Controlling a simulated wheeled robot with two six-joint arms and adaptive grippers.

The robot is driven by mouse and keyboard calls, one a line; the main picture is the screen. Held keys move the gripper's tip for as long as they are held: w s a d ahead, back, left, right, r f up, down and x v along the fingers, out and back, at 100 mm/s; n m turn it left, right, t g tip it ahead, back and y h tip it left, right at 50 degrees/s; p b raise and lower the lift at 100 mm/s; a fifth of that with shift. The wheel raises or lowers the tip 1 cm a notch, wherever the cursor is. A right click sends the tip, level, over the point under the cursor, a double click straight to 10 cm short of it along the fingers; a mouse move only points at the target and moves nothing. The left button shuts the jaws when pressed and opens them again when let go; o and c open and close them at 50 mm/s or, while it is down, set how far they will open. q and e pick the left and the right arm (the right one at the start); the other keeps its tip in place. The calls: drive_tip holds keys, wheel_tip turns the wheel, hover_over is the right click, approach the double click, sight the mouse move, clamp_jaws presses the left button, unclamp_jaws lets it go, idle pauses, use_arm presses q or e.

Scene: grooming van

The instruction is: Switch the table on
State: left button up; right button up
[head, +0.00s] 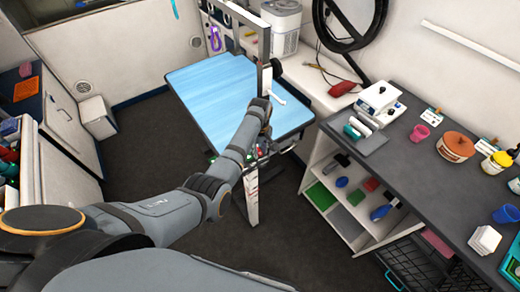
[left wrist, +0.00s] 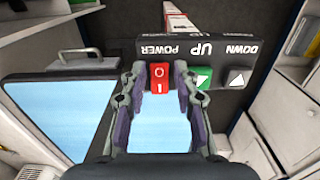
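The grooming table (head: 215,88) has a light blue top, which also shows in the left wrist view (left wrist: 52,112). A dark control panel (left wrist: 125,47) shows upside-down labels POWER, UP and DOWN. Its red power rocker switch (left wrist: 159,84) is marked O and I. A green up button (left wrist: 201,77) and a grey down button (left wrist: 236,77) sit beside it. My left gripper (left wrist: 160,70) is open, its fingertips on either side of the red switch; I cannot tell whether they touch it. In the head view my left arm mostly hides the panel. My right gripper is not in view.
A dark counter (head: 405,150) with a white scale (head: 380,101) and several pots runs along the right, above open shelves. A black wire crate (head: 415,265) stands below it. A post (head: 264,50) rises at the table's edge. Dark floor (head: 150,140) is clear left of the table.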

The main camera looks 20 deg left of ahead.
use_arm(q)
drive_tip(key=shift+f, duration=0.15)
clamp_jaws()
drive_tip(key=shift+w+a, duration=0.1)
drive_tip(key=shift+a, duration=0.1)
drive_tip(key=h+b, duration=0.1)
drive_tip(key=g+b, duration=0.1)
drive_tip(key=g+h+b, duration=0.1)
drive_tip(key=b, duration=0.1)
drive_tip(key=shift+w+a+f+h, duration=0.25)
drive_tip(key=shift+h, duration=0.05)
drive_tip(key=shift+r+h+b, duration=0.2)
drive_tip(key=shift+h+b, duration=0.1)
drive_tip(key=shift+r+g, duration=0.25)
drive_tip(key=shift+g, duration=0.05)
